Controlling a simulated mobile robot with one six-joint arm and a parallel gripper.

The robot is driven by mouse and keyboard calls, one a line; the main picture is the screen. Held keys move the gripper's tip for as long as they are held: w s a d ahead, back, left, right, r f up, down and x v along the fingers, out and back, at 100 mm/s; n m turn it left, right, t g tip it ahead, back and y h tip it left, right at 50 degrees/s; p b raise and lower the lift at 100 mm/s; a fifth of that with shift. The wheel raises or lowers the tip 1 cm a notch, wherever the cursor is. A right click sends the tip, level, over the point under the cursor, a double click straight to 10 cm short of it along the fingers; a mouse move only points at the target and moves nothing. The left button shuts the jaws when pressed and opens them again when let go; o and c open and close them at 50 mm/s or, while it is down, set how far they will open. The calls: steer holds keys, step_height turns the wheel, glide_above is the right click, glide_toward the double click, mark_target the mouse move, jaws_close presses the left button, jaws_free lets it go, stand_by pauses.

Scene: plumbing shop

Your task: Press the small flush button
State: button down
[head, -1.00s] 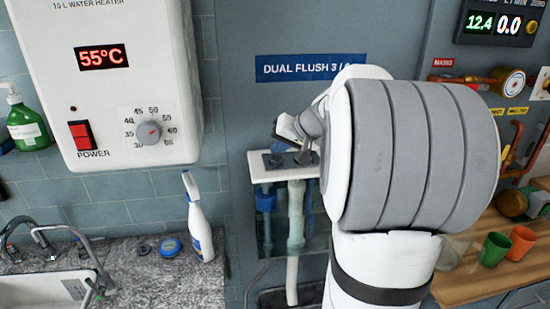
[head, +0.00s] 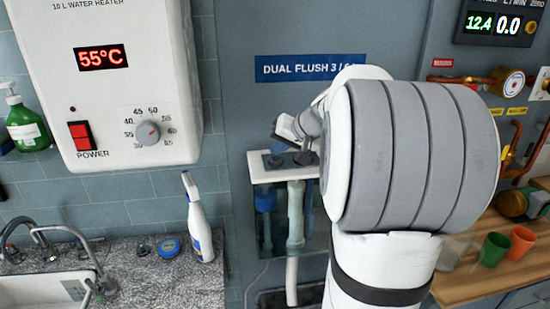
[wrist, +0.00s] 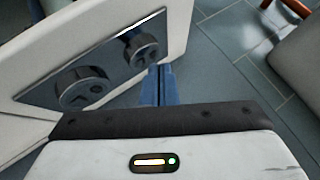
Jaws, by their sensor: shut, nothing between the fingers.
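The flush plate (wrist: 110,65) is a shiny dark rectangle on the white cistern lid (wrist: 176,30). In the wrist view it carries two round buttons. The small flush button (wrist: 142,50) is at the right end, and the larger button (wrist: 85,88) is at the left. My gripper (wrist: 160,68) shows as two blue fingers shut together with nothing between them. Their tips appear just right of and below the small button in the picture; I cannot tell whether they touch it. In the head view the lid (head: 262,175) and plate show small beneath my wrist, and the fingertips are hard to make out.
The open-fronted cistern with blue and pale pipes hangs below the lid. A spray bottle (head: 199,218) stands on the counter (head: 150,285) to the left, under the water heater (head: 120,20). Green (head: 494,249) and orange (head: 521,242) cups stand on a wooden bench at right.

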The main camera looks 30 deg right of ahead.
mark_target(279, 160)
steer(key=shift+f, duration=0.1)
stand_by(0.4)
steer(key=shift+f+b, duration=0.4)
steer(key=shift+b, duration=0.35)
steer(key=shift+f, duration=0.1)
steer(key=shift+r, duration=0.6)
steer(key=shift+r, duration=0.1)
steer(key=shift+r+p, duration=1.7)
steer(key=shift+r, duration=1.25)
steer(key=shift+f, duration=0.1)
